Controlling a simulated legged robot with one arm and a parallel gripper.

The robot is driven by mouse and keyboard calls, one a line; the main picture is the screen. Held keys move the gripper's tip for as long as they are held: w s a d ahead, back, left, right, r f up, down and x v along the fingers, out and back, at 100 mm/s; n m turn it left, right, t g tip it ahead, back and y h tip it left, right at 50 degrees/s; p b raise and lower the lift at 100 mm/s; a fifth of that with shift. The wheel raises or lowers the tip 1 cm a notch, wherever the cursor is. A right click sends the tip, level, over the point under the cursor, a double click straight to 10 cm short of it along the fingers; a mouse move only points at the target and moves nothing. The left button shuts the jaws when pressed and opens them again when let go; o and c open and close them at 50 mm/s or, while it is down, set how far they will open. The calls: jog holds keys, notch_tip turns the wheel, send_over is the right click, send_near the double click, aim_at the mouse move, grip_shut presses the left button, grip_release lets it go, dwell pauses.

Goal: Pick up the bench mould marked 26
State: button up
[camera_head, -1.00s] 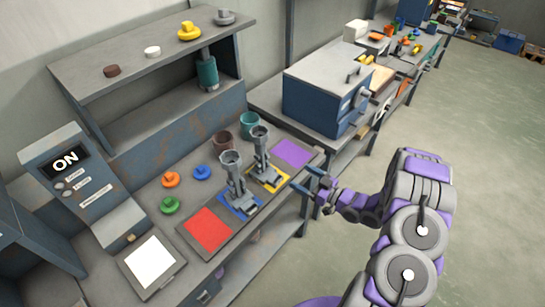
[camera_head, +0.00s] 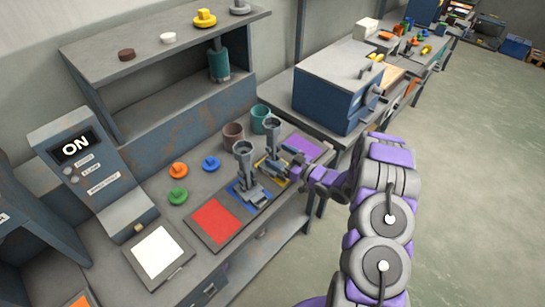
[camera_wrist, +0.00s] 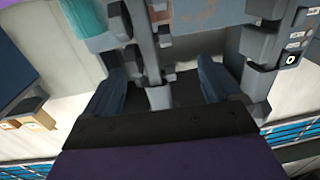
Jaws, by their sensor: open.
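Two grey upright moulds stand on the bench. One mould (camera_head: 246,172) is on a blue pad (camera_head: 262,199); the other mould (camera_head: 273,150) is on a yellow pad (camera_head: 261,164). I cannot read the number 26 on either. My gripper (camera_head: 289,168) is open beside the yellow-pad mould, on its right. In the wrist view, a grey post (camera_wrist: 147,45), seemingly that mould, stands between my open fingers (camera_wrist: 163,78). I cannot tell whether they touch it. Another grey mould (camera_wrist: 264,60) is just outside the right finger.
A red pad (camera_head: 215,221) and a purple pad (camera_head: 304,147) flank the moulds. Brown (camera_head: 233,134) and teal (camera_head: 260,120) cups stand behind. Orange, blue and green knobbed pieces (camera_head: 178,196) lie left. A blue-grey box (camera_head: 335,90) stands at the right; open floor lies beyond.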

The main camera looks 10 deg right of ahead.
aim_at(276, 153)
jog(key=b+x, duration=0.1)
jog(key=x, duration=0.2)
jog(key=shift+w+f, duration=0.2)
jog(key=shift+w, duration=0.1)
jog(key=shift+w+d+r, duration=0.1)
jog(key=shift+w+d, duration=0.35)
jog(key=shift+d, duration=0.15)
jog(key=shift+a, duration=0.95)
jog(key=c, duration=0.6)
jog(key=shift+d, duration=0.55)
jog(key=c, duration=0.3)
jog(key=shift+d, duration=0.15)
jog(key=c, duration=0.3)
jog(key=shift+a, duration=0.3)
jog(key=shift+c, duration=1.2)
jog(key=shift+a+r, duration=0.15)
